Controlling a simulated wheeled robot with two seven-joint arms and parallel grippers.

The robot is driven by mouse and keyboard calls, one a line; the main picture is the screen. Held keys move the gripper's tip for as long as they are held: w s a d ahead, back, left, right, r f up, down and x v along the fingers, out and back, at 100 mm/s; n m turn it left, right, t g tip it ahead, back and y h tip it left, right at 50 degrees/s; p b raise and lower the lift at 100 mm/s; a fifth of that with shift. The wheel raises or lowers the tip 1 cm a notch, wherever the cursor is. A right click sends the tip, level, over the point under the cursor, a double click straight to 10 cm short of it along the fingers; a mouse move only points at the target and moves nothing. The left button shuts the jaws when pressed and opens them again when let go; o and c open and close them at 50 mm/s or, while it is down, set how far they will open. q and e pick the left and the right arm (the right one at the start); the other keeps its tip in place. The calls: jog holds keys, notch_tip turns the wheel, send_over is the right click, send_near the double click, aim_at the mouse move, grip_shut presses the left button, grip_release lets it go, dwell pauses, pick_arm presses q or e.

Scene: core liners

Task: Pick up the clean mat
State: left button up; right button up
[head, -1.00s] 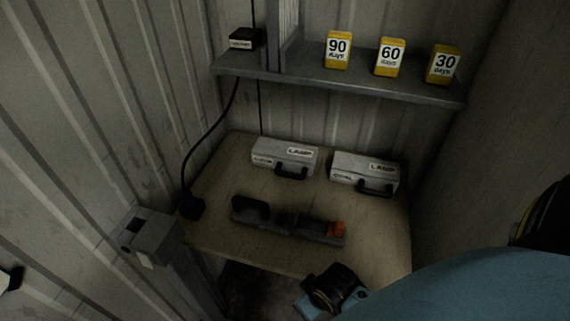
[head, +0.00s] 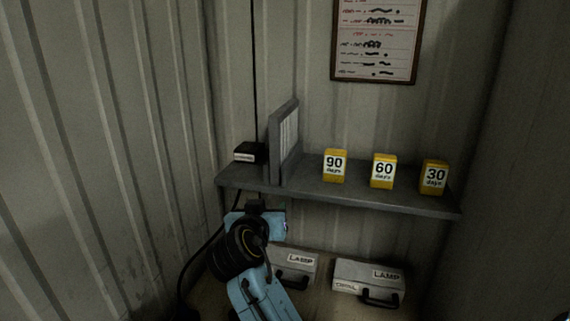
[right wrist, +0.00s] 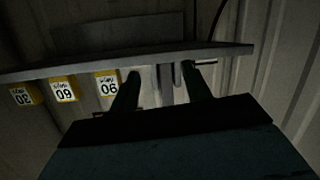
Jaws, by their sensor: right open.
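A grey-framed panel with a pale ribbed face (head: 285,142) stands upright on the shelf. It may be the clean mat, but its label does not show. My right gripper (head: 257,205) is just below and in front of the shelf edge, a little left of the panel, open and empty. In the right wrist view, which is upside down, the right gripper (right wrist: 164,78) has its fingers apart. Part of the grey panel (right wrist: 166,84) shows between them, beyond the tips. My left gripper is not in view.
The shelf (head: 350,193) holds a small black box (head: 249,153) and yellow blocks marked 90 (head: 335,166), 60 (head: 383,171) and 30 (head: 433,178). Two lamp cases (head: 368,276) (head: 300,265) lie on the bench below. A framed chart (head: 374,40) hangs above.

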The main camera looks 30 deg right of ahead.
aim_at(272, 145)
notch_tip(272, 145, up, 11)
jog(key=w+m+h, duration=0.2)
jog(key=w+h, duration=0.1)
jog(key=shift+t, duration=0.3)
jog(key=p+x, duration=0.2)
jog(key=x, duration=0.5)
jog(key=shift+w+d+m, duration=0.1)
jog(key=shift+d+m, duration=0.1)
jog(key=shift+m, duration=0.1)
jog(key=p+x, duration=0.1)
jog(key=x, duration=0.2)
jog(key=r+p+x, duration=0.1)
jog(key=shift+d+p, duration=0.3)
jog(key=shift+d, duration=0.2)
jog(key=shift+w+d+f, duration=0.15)
jog(key=shift+w, duration=0.1)
jog(key=shift+c, duration=0.2)
grip_shut()
